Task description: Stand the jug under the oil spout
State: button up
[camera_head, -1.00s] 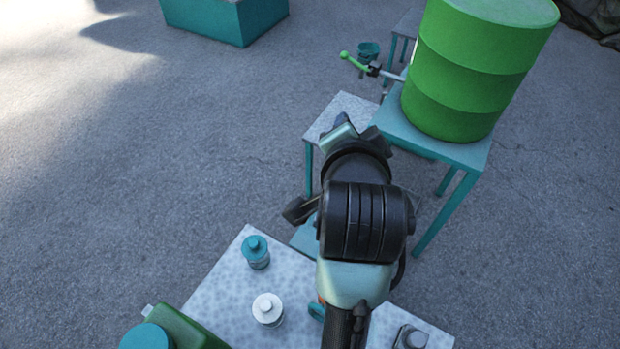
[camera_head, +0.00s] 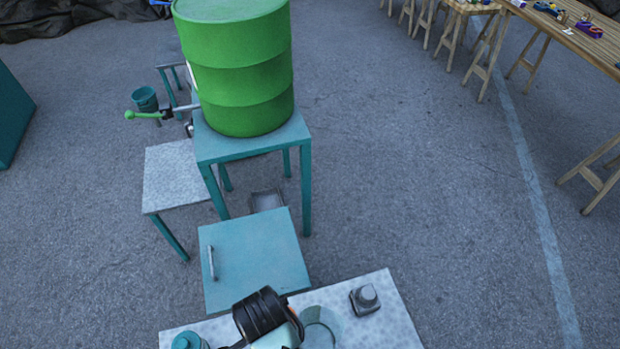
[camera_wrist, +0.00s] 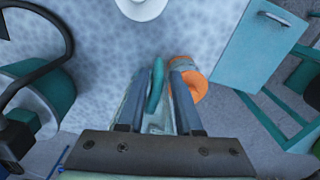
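The jug (camera_head: 321,326) appears as a pale, see-through vessel with a round teal rim on the front table, partly cut off by the bottom edge in the head view. My gripper shows in the wrist view (camera_wrist: 157,100) with two parted fingers. A teal handle (camera_wrist: 156,80), seemingly the jug's, stands between them; a gap shows on the right finger's side. The jug's body is mostly hidden there. The oil spout, with its green tap handle (camera_head: 142,114), juts left from the green drum (camera_head: 240,75). A speckled small table (camera_head: 172,175) stands below it, its top bare.
A teal cabinet (camera_head: 255,255) stands between the front table (camera_head: 385,290) and the drum's stand (camera_head: 215,148). An orange object (camera_wrist: 191,82) lies close by the right finger. Open floor lies right.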

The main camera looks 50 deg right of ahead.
jog(key=shift+s+f+p, duration=0.1)
jog(key=shift+f+p, duration=0.55)
jog(key=shift+f, duration=2.05)
grip_shut()
